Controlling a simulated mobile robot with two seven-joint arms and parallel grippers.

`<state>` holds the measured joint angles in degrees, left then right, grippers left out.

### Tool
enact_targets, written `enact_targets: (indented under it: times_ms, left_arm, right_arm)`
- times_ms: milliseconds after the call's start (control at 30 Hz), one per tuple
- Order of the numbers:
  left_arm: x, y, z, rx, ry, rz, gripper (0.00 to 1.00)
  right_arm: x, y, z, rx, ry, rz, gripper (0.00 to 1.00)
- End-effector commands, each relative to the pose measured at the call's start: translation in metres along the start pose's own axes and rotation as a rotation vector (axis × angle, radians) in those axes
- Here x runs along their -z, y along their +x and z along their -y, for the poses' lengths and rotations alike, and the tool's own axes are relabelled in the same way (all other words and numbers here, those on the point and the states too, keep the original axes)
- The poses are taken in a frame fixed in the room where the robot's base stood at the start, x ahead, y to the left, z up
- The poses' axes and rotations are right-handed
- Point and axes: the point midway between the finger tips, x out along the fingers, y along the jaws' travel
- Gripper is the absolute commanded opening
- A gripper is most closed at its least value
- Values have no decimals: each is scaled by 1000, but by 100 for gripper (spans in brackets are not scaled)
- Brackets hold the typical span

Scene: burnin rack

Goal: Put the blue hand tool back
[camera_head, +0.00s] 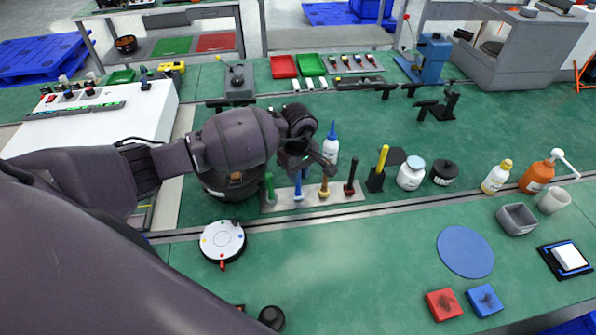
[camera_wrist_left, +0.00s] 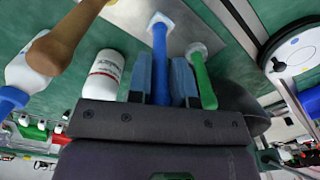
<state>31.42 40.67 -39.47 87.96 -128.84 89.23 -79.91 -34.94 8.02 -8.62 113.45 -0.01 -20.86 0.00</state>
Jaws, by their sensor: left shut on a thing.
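The blue hand tool (camera_head: 298,188) stands upright at the grey plate (camera_head: 341,194), between a green-handled tool (camera_head: 269,187) and a brown-handled one (camera_head: 324,188). My left gripper (camera_head: 304,168) is over it from above. In the left wrist view the blue handle (camera_wrist_left: 160,62) lies between the two fingers, and the gripper (camera_wrist_left: 160,80) is shut on it. Its pale collar (camera_wrist_left: 160,20) meets or nearly meets the plate (camera_wrist_left: 190,18); I cannot tell if it is fully seated. My right gripper is not in view.
A black-handled tool (camera_head: 350,176) stands at the plate's right end. A blue-capped bottle (camera_head: 331,147) stands just behind the plate. A dark round pot (camera_head: 228,186) is close on the left, partly under my arm. The green mat (camera_head: 350,255) in front is mostly clear.

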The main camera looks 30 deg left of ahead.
Motion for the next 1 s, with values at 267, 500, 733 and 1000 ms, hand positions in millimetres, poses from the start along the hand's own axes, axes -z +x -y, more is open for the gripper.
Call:
enact_targets:
  times_ms: [267, 500, 733, 1000]
  left_arm:
    - [0, 4, 0, 1, 0, 0, 22]
    - [0, 2, 0, 0, 0, 0, 46]
    - [0, 1, 0, 0, 0, 0, 46]
    - [2, -29, 0, -3, 2, -5, 46]
  right_arm:
    - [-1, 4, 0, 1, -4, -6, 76]
    - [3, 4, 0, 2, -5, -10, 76]
    - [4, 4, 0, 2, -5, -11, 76]
    - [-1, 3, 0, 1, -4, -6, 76]
